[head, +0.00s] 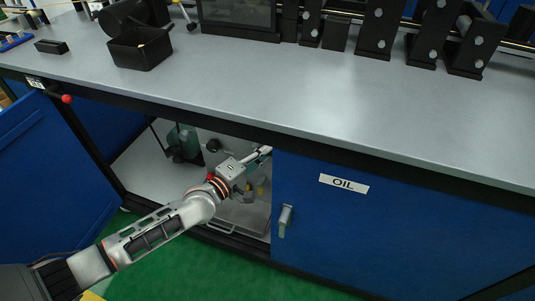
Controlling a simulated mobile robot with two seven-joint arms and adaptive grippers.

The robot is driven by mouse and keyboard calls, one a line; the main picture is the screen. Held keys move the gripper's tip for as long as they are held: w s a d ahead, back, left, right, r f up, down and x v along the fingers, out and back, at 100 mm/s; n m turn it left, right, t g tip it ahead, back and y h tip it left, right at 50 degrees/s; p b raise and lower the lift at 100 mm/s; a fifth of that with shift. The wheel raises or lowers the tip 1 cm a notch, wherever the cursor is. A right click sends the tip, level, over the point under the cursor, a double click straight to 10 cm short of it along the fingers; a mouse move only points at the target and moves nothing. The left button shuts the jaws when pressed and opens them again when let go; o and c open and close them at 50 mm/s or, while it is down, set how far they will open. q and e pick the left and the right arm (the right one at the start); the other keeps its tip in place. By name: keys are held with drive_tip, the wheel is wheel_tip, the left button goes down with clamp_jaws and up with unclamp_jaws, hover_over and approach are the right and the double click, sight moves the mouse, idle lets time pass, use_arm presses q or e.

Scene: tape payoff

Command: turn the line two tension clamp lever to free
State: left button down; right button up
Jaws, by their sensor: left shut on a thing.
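A lever with a red ball knob (67,98) sticks out from the front edge of the bench at the left, beside a small white label (35,83) too small to read. I cannot tell whether it is the line two tension clamp lever. My left gripper (264,152) is well to the right of it, below the bench top at the open cabinet, by the left edge of the OIL door. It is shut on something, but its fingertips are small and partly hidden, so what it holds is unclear. My right gripper is out of view.
The open cabinet (150,165) holds a green-grey can (183,142), a dark round knob (213,146) and a tray. A blue door (45,165) stands open at left; the OIL door (400,225) is at right. Black brackets (380,28) and an open black box (140,50) stand on the bench.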

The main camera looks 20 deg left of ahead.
use_arm(q)
drive_tip(key=shift+f, duration=0.1)
drive_tip(key=shift+r+n, duration=0.2)
drive_tip(key=shift+n, duration=0.1)
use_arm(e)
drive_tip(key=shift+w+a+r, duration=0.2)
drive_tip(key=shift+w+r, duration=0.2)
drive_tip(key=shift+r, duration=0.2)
use_arm(q)
drive_tip(key=c, duration=2.1)
unclamp_jaws()
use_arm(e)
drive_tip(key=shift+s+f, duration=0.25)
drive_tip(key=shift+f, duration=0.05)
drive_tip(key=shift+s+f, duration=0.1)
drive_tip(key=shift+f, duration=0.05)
use_arm(q)
drive_tip(key=shift+s, duration=0.1)
